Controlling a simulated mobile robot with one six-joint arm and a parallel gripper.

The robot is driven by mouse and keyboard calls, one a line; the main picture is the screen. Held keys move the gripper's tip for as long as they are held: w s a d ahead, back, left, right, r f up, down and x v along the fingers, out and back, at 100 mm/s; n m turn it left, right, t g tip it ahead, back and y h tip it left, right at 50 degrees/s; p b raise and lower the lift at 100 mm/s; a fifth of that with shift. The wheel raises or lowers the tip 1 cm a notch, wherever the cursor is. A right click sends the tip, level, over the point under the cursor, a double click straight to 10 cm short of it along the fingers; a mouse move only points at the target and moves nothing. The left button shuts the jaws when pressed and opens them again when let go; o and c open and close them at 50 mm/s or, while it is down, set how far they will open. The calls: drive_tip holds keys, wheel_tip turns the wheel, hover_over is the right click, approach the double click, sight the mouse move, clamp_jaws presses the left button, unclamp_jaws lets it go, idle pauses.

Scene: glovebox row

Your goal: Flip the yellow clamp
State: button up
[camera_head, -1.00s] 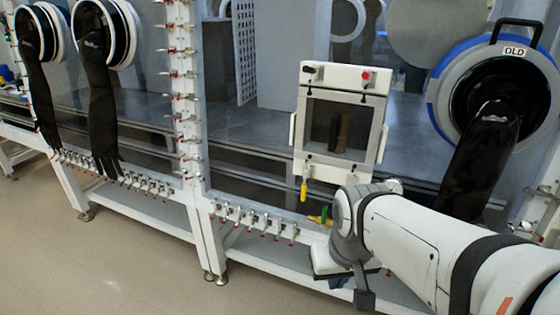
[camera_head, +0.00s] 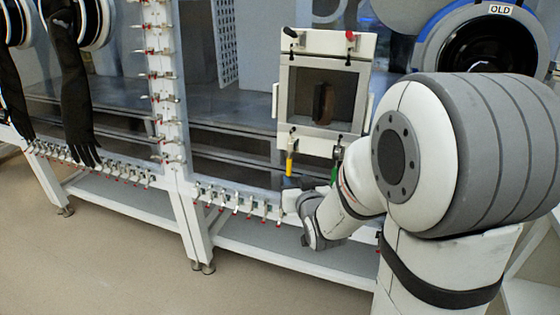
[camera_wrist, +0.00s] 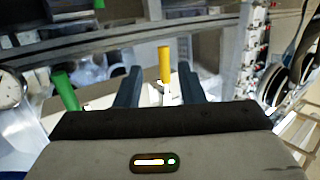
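The yellow clamp handle (camera_head: 289,165) hangs below the lower left corner of the small framed door (camera_head: 280,112) in the head view. In the wrist view the yellow clamp (camera_wrist: 164,63) appears beyond and between my fingertips, closer to the right finger, with a pale metal base under it. My gripper (camera_wrist: 158,69) is open, with two dark fingers apart and nothing seen held. In the head view my gripper's end is near the clamp, partly hidden by my wrist. I cannot tell whether it touches.
A green clamp handle (camera_wrist: 66,92) stands left of my fingers in the wrist view. Several metal toggle clamps (camera_head: 236,200) line the lower frame. A black glove (camera_head: 72,95) hangs at left, and the port marked OLD (camera_head: 500,9) is at upper right. The floor (camera_head: 110,265) is clear.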

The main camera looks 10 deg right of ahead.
sight(290, 167)
drive_tip(key=shift+w+a+r+t+y, duration=0.15)
drive_tip(key=shift+w+t+y, duration=0.2)
drive_tip(key=shift+t, duration=0.65)
drive_tip(key=shift+w+r, duration=0.1)
drive_tip(key=shift+w, duration=0.15)
drive_tip(key=w, duration=0.7)
drive_tip(key=shift+w+a, duration=0.2)
drive_tip(key=shift+a, duration=0.05)
drive_tip(key=shift+c, duration=0.5)
clamp_jaws()
